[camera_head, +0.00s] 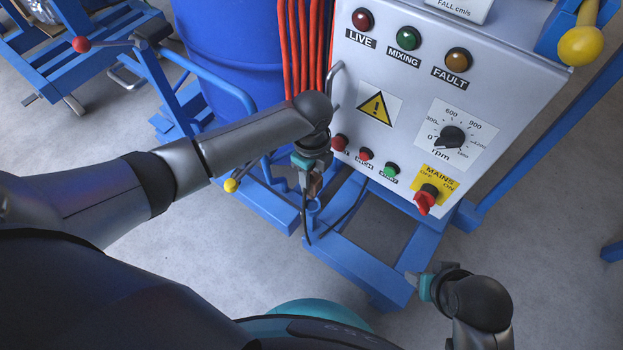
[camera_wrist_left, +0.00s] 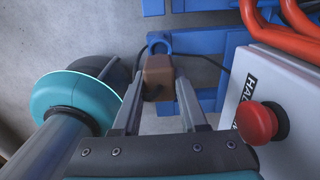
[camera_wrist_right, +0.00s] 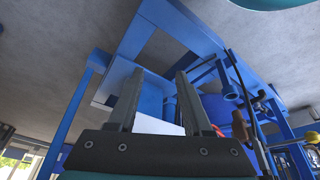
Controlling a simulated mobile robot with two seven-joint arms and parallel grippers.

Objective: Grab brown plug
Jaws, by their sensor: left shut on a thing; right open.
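The brown plug (camera_wrist_left: 158,72) is between the fingers of my left gripper (camera_wrist_left: 158,88) in the left wrist view. That gripper is shut on it. In the head view, the left gripper (camera_head: 309,178) is below the control panel's lower left corner, with only a little of the brown plug (camera_head: 316,186) visible. A dark cable (camera_head: 306,222) hangs below it. A blue ring bracket (camera_wrist_left: 160,47) shows just beyond the plug; I cannot tell whether they touch. My right gripper (camera_head: 418,283) is open and empty, right of the blue frame.
The white control panel (camera_head: 400,100) stands close to the left gripper, with a red button (camera_wrist_left: 258,123) near it. A blue drum (camera_head: 222,60) and orange cables (camera_head: 300,50) are behind. The blue frame (camera_head: 365,270) lies below. Grey floor (camera_head: 540,230) is clear at right.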

